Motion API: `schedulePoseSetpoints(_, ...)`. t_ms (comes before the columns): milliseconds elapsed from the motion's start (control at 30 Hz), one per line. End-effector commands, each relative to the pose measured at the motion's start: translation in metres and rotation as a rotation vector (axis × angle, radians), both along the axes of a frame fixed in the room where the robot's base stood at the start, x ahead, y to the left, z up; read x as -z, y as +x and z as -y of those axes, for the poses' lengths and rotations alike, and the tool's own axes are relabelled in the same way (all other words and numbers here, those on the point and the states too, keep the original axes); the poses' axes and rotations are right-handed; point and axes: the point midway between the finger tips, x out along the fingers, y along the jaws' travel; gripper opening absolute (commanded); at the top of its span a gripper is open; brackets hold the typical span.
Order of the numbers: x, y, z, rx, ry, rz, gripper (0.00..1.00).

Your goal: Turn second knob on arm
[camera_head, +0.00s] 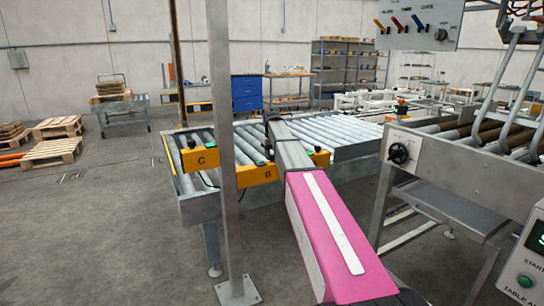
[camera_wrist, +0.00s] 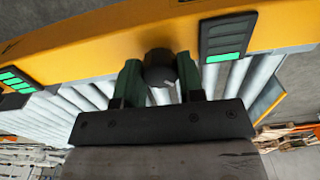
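In the wrist view a round black knob (camera_wrist: 159,68) stands on a yellow bar (camera_wrist: 105,32). My gripper (camera_wrist: 160,80) has one green finger on each side of this knob. No clear gap shows between the fingers and the knob. In the head view the yellow bars marked C (camera_head: 203,158) and B (camera_head: 267,173) lie over the roller conveyor. My pink and grey arm (camera_head: 325,225) reaches over bar B; the fingers and the knob are hidden there.
Black panels with green displays flank the knob, one right (camera_wrist: 226,38) and one left (camera_wrist: 14,84). A grey post (camera_head: 226,150) stands left of my arm. A roller frame with a handwheel (camera_head: 399,153) and a lever panel (camera_head: 417,24) are at right.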

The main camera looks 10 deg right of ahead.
Motion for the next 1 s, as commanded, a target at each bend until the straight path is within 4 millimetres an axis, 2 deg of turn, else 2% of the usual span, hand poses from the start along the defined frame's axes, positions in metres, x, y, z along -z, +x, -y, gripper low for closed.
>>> schedulePoseSetpoints(467, -0.0002, 0.0001, 0.0000, 0.078, 0.000, 0.000, 0.12)
schedulePoseSetpoints(1000, -0.0003, 0.0001, 0.0000, 0.536, 0.000, 0.000, 0.12)
